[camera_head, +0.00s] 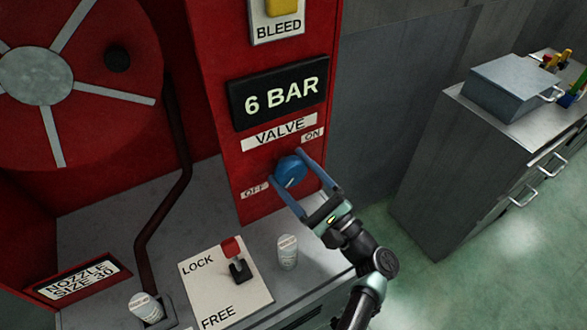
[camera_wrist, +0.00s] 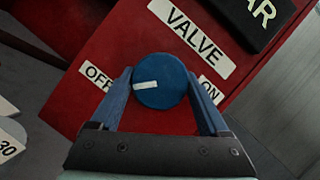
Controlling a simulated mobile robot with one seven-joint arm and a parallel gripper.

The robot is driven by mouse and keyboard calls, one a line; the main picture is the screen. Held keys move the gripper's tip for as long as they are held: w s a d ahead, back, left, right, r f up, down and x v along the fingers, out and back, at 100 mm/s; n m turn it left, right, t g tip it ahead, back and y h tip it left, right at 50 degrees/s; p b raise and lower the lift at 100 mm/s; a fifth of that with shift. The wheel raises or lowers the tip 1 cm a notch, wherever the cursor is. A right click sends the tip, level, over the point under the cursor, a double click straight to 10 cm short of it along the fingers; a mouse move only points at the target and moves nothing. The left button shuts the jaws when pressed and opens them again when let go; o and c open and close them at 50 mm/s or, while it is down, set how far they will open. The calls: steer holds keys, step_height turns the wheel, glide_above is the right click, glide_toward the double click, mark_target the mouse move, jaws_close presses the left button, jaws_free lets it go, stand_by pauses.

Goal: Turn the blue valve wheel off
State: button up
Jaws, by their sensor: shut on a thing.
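The blue valve wheel (camera_head: 291,174) is a round knob on the red panel, below the VALVE label (camera_head: 279,132). It also shows in the wrist view (camera_wrist: 165,98), where its white mark points left, toward the OFF label (camera_wrist: 98,77). The ON label (camera_wrist: 211,91) is on the right side. In the head view the mark points down and left. My gripper (camera_head: 286,164) is shut on the wheel, one finger on each side. The wheel's back is hidden against the panel.
A black display (camera_head: 280,89) above reads 6 BAR. Below, a LOCK/FREE plate (camera_head: 215,290) carries a red-tipped lever (camera_head: 235,262), with a white can (camera_head: 287,252) beside it. A red reel (camera_head: 60,75) stands left and a grey cabinet (camera_head: 440,170) right.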

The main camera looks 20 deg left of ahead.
steer(key=shift+m+t, duration=0.6)
steer(key=shift+m, duration=0.5)
steer(key=shift+p, duration=0.3)
steer(key=o, duration=1.2)
steer(key=shift+o, duration=0.2)
steer(key=b+v, duration=0.3)
steer(key=v, duration=1)
steer(key=shift+s+b, duration=0.15)
steer(key=shift+b, duration=0.15)
